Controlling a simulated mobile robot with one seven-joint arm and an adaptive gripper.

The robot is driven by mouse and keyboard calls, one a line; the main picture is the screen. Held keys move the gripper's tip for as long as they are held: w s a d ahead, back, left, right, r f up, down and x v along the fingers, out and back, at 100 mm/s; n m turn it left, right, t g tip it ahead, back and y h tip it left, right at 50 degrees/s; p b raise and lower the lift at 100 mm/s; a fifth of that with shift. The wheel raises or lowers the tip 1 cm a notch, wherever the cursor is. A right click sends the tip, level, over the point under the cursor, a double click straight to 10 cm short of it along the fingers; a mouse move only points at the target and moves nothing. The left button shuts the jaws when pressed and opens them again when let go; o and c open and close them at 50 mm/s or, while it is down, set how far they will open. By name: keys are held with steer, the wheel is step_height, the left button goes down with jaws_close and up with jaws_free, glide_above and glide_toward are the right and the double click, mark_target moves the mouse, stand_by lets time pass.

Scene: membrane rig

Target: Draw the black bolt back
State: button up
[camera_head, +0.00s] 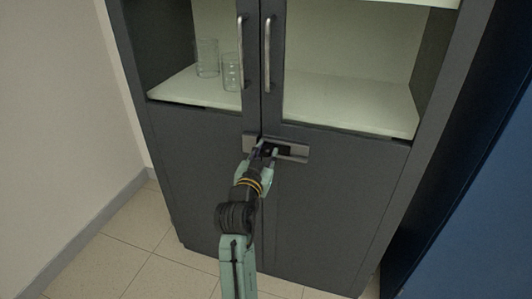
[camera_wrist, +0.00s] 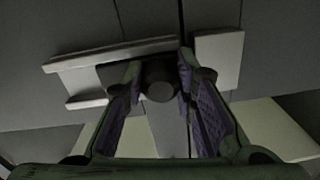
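The black bolt (camera_head: 284,151) sits in a light grey mount (camera_head: 301,155) on the front of a dark cabinet, just below the glass doors. The mount has a long part right of the door seam and a small part left of it. In the wrist view, where the scene is upside down, the bolt's round black knob (camera_wrist: 160,84) stands between my fingertips. My gripper (camera_wrist: 160,74) has one finger on each side of the knob, very close to it. Whether the pads touch it is unclear. My gripper (camera_head: 265,151) covers part of the bolt in the head view.
Two upright metal handles (camera_head: 267,54) rise above the bolt. Clear glasses (camera_head: 207,58) stand on the pale shelf behind the left door. A blue surface (camera_head: 470,205) is on the right and a pale wall (camera_head: 65,100) on the left. Tiled floor (camera_head: 115,245) is free at lower left.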

mark_target(287, 149)
jaws_close()
stand_by(0.3)
steer(key=shift+s+d+p, duration=0.15)
steer(key=shift+s+d, duration=0.1)
steer(key=shift+d, duration=0.5)
steer(key=shift+s+d+p, duration=0.15)
steer(key=shift+s+d, duration=0.1)
steer(key=shift+d, duration=0.55)
steer(key=shift+s+d+p, duration=0.15)
steer(key=shift+s+d, duration=0.1)
steer(key=shift+d, duration=0.5)
steer(key=shift+o, duration=2.4)
jaws_free()
steer(key=shift+d, duration=0.15)
steer(key=shift+o, duration=0.5)
